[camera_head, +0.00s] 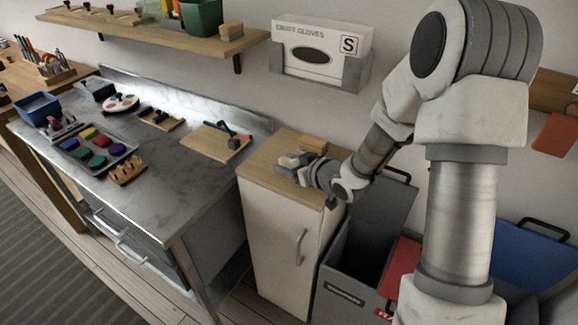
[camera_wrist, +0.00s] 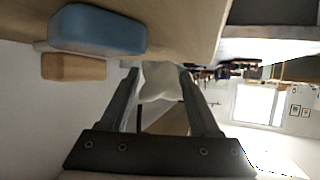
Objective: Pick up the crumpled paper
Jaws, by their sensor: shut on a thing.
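The crumpled paper (camera_wrist: 158,82) is a whitish lump between my two fingertips in the wrist view. My gripper (camera_wrist: 157,76) is shut on it, with one finger on each side. In the head view my gripper (camera_head: 289,161) is over the wooden top of the white cabinet (camera_head: 262,171). The paper is hard to tell apart from my pale gripper there. I cannot tell whether the paper touches the cabinet top.
A wooden block (camera_head: 313,144) lies just behind my gripper on the cabinet. The wrist view shows a blue-grey block (camera_wrist: 98,30) close by. A glove box (camera_head: 318,50) hangs on the wall above. Grey (camera_head: 345,262) and blue (camera_head: 545,255) bins stand right of the cabinet.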

